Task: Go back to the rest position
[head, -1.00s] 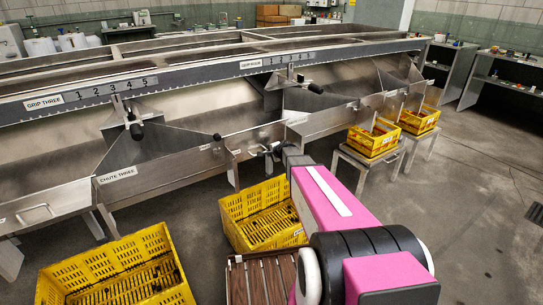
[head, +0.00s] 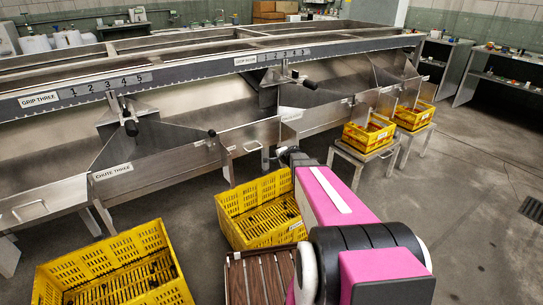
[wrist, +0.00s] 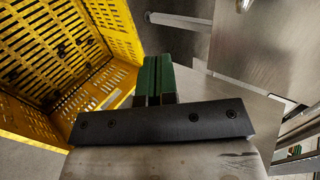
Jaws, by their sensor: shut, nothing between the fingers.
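My gripper shows in the wrist view (wrist: 153,82) as two green fingers, side by side and shut with nothing between them. They point past the right side of a yellow crate, with bare floor and steel panels ahead. In the head view my pink arm reaches forward, and its dark wrist end is beside the sizer's front, above and right of the near yellow crate (head: 228,205). The fingertips are too small to make out there.
The steel roller sizer (head: 140,170) spans the back, with its chute and handles. Another yellow crate (head: 45,285) stands front left. Two yellow crates sit on stands at right, one being the nearer (head: 352,141). A brown slatted surface (head: 237,280) lies beside my arm. Floor at right is clear.

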